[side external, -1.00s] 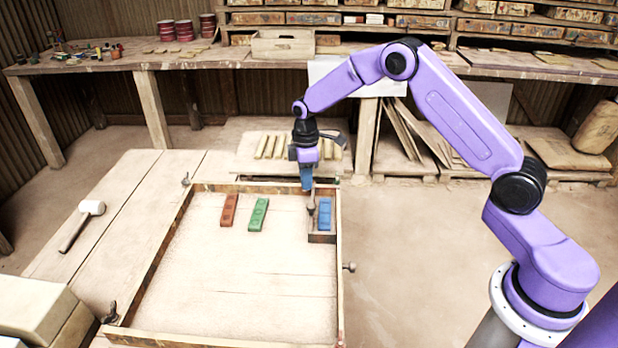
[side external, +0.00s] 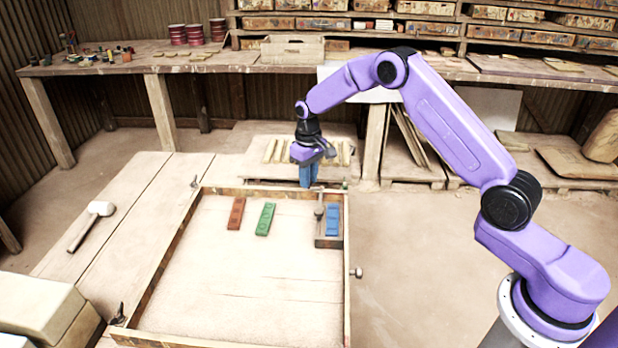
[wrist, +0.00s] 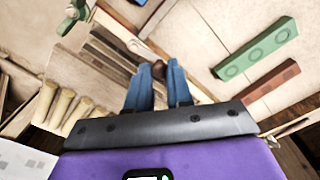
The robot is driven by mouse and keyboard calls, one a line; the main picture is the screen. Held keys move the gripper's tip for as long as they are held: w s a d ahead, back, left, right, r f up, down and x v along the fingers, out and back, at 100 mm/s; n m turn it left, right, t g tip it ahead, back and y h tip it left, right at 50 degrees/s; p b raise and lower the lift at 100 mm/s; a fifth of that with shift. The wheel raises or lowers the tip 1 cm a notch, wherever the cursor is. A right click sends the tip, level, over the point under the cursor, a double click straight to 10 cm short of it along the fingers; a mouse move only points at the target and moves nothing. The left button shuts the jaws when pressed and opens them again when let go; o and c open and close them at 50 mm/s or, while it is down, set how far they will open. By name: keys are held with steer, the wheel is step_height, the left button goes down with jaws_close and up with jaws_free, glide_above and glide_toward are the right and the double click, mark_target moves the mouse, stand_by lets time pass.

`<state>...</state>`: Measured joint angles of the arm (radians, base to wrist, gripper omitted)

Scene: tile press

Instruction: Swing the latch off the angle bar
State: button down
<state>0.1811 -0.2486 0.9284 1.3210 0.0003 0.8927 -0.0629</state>
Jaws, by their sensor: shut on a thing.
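My gripper (side external: 308,180) is over the far edge of the wooden frame, near its far right corner. In the wrist view its blue fingers (wrist: 160,85) are closed around a small brown knob (wrist: 175,66), which looks like the latch's handle. I cannot tell for certain which piece is the angle bar.
A green bar (side external: 265,219) and a red bar (side external: 236,213) lie in the frame, left of the pocket. The frame's walls (side external: 165,262) are raised, and its middle is clear. A mallet (side external: 90,225) lies at the left. Several pale sticks (side external: 275,150) lie beyond the frame.

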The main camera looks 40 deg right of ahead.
steer(key=shift+w+d+m, duration=0.15)
steer(key=shift+m, duration=0.55)
steer(key=c, duration=1)
jaws_free()
step_height(320, 180, up, 18)
steer(key=shift+f, duration=0.25)
